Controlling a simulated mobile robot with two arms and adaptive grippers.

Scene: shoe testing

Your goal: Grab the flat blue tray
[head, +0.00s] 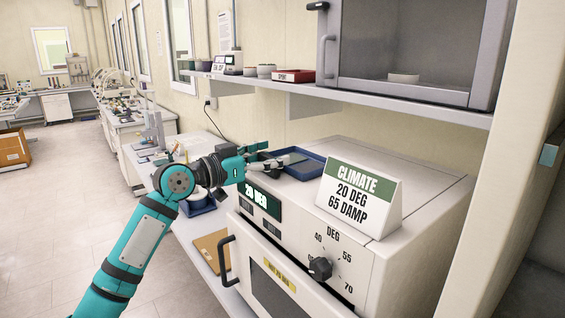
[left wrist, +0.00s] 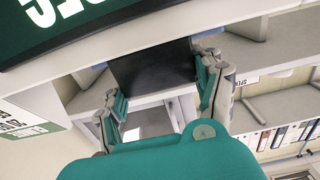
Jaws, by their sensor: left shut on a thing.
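The flat blue tray (head: 309,167) lies on top of the white oven, behind the climate sign, with a grey item inside it. My left gripper (head: 275,158) reaches in from the left and is shut on the tray's left edge. In the left wrist view the two teal-and-grey fingers (left wrist: 163,88) stand on either side of the dark tray (left wrist: 150,68). Whether the tray is lifted off the oven top is hard to tell. My right gripper is not in view.
The climate sign (head: 362,190) stands on the oven (head: 425,205) right of the tray. A shelf (head: 400,104) with small bowls, a red box (head: 294,76) and a glass-door cabinet (head: 415,45) hangs above. Another blue container (head: 198,208) sits lower left of the oven.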

